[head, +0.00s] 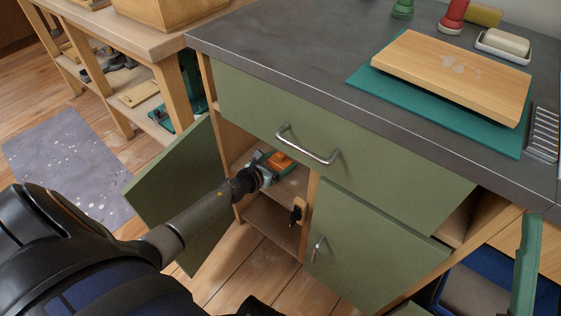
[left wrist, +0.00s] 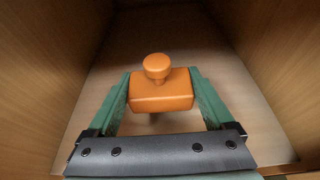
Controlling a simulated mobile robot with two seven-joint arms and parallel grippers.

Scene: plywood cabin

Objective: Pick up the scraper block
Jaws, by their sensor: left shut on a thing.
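The scraper block (head: 282,161) is orange with a round knob on top. It is inside the open left compartment of the green cabinet, at the upper shelf. In the left wrist view the scraper block (left wrist: 160,92) sits between the two green fingers, knob towards the camera. My left gripper (head: 268,163) reaches in through the open door and is shut on the block's sides. In the left wrist view the gripper (left wrist: 160,95) touches it on both sides. I cannot tell whether the block rests on the shelf or is raised.
Wooden walls stand close on both sides of the gripper. The open door (head: 180,185) hangs left of my arm. A drawer with a metal handle (head: 308,147) is just above the compartment.

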